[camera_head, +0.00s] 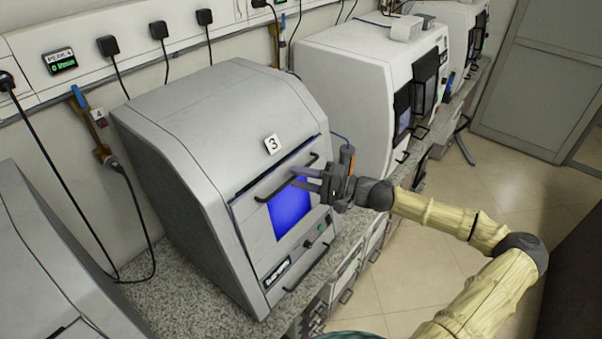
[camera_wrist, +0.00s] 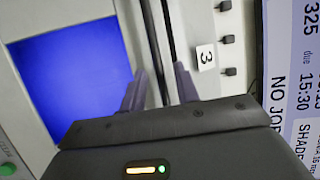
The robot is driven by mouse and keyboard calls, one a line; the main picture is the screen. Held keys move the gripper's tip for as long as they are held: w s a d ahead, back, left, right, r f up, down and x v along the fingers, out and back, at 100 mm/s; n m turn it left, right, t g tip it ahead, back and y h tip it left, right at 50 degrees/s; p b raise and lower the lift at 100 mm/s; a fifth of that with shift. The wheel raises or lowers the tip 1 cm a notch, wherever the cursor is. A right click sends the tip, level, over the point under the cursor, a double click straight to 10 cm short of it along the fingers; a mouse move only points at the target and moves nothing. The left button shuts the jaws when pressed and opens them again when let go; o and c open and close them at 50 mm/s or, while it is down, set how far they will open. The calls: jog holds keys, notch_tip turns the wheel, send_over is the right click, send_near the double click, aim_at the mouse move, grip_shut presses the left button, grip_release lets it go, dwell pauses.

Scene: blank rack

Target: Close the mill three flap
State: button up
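Mill three (camera_head: 180,130) is the grey machine with the white "3" label on its sloping front. Its flap (camera_head: 247,217) has a blue window and a dark bar handle (camera_head: 275,187) along its upper edge. The flap lies near the mill's front; I cannot tell whether it is fully shut. My gripper (camera_head: 309,179) is at the right part of the flap, by the handle. In the wrist view the fingers (camera_wrist: 160,88) are apart, with the handle bar (camera_wrist: 154,45) running down between them. Contact with the bar is not clear. The blue window (camera_wrist: 75,80) shows at the left.
Another white machine (camera_head: 360,70) stands further along the counter, and part of a grey one (camera_head: 40,260) stands at the lower left. Sockets, plugs and cables line the wall. A lower handle (camera_head: 306,270) juts from the mill's front. A screen (camera_wrist: 292,85) shows at the wrist view's right edge.

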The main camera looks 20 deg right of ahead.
jog(key=shift+a, duration=0.2)
jog(key=shift+w, duration=0.1)
jog(key=shift+c, duration=0.8)
grip_shut()
jog(key=shift+w+a+h, duration=0.4)
jog(key=shift+w+a, duration=0.1)
jog(key=shift+w, duration=0.15)
